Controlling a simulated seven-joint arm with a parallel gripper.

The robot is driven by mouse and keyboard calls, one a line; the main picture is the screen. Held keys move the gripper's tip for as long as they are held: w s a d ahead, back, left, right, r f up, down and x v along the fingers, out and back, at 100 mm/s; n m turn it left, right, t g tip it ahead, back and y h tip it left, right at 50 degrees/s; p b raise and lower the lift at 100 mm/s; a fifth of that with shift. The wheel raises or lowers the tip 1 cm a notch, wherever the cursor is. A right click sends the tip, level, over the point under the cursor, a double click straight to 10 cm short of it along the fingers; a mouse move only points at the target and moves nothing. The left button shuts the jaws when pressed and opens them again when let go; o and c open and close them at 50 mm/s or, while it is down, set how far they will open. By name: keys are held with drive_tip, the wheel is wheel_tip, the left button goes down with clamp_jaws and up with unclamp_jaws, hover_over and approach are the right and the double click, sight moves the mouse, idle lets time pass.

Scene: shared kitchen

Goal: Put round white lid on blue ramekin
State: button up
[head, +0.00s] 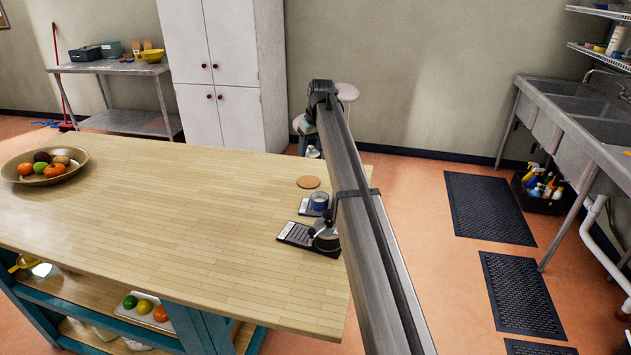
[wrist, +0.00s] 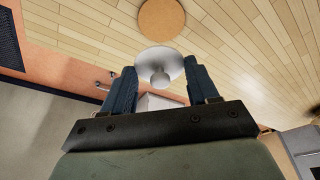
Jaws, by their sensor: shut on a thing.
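The round white lid (wrist: 157,62) with its knob (wrist: 160,80) is between my gripper's fingers (wrist: 161,88) in the wrist view. My gripper is shut on it, apparently at the knob. In the head view my gripper (head: 306,135) is small and partly hidden by my arm, near the table's far right edge. A pale thing under it there looks like the lid (head: 313,152). The blue ramekin (head: 319,200) stands on a dark slab near the table's right edge, nearer than my gripper. The ramekin is not visible in the wrist view.
A round cork mat (head: 308,182) lies between my gripper and the ramekin; it also shows in the wrist view (wrist: 162,18). A dark, silver-topped pot (head: 326,241) stands on another slab (head: 297,235) in front of the ramekin. The table's middle (head: 190,215) is clear; a fruit bowl (head: 75,170) stands left.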

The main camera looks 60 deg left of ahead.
drive_tip(key=s+d+n, duration=0.2)
drive_tip(key=d, duration=0.5)
drive_tip(key=s+d+n+g, duration=0.1)
drive_tip(key=s+d+n, duration=0.1)
drive_tip(key=d, duration=0.4)
drive_tip(key=shift+s+d+n, duration=0.3)
drive_tip(key=shift+s+d, duration=0.05)
drive_tip(key=shift+s, duration=0.05)
drive_tip(key=shift+f, duration=0.1)
drive_tip(key=shift+f, duration=2.75)
drive_tip(key=shift+f, duration=0.5)
drive_tip(key=o, duration=0.8)
drive_tip(key=shift+r, duration=0.1)
